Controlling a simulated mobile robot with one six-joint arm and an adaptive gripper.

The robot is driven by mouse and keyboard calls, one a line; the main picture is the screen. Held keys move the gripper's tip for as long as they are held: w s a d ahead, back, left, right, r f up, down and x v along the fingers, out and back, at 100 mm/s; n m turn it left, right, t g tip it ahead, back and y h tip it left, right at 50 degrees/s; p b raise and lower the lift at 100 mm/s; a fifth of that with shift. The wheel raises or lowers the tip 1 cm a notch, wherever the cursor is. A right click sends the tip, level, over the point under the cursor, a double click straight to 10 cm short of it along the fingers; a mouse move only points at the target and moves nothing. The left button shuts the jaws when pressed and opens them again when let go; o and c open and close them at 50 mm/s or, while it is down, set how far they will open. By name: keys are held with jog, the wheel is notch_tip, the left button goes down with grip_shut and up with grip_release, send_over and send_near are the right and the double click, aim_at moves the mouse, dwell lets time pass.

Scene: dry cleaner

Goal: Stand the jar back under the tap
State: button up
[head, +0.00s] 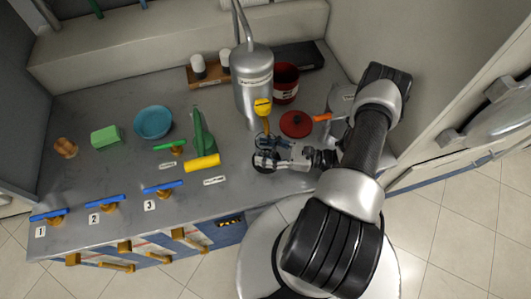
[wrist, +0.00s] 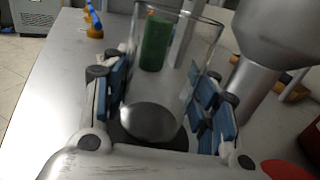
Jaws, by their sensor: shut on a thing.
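The jar (wrist: 172,82) is clear glass and shows upright between my fingers in the wrist view; a green thing shows through its wall. My gripper (head: 266,150) is shut on the jar, with blue finger pads on both sides of it. In the head view the jar is mostly hidden by my fingers. The yellow tap (head: 264,107) sticks out low on the front of a silver tank (head: 252,70), just behind my gripper. A dark round disc (wrist: 150,140) lies below the jar; I cannot tell whether they touch.
A red lid (head: 296,123) and a dark red pot (head: 285,84) stand right of the tank. A green upright piece (head: 203,130) and a yellow cylinder (head: 203,162) lie to the left. A blue bowl (head: 153,122) is farther left.

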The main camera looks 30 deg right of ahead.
jog(key=shift+d+f, duration=0.1)
jog(key=shift+f, duration=0.65)
jog(key=shift+f, duration=0.1)
jog(key=o, duration=1.2)
jog(key=shift+s+d, duration=0.15)
jog(key=shift+d, duration=0.1)
jog(key=v, duration=1.1)
jog(key=shift+s+d+p, duration=0.1)
jog(key=shift+s+p, duration=0.15)
jog(key=shift+p, duration=0.05)
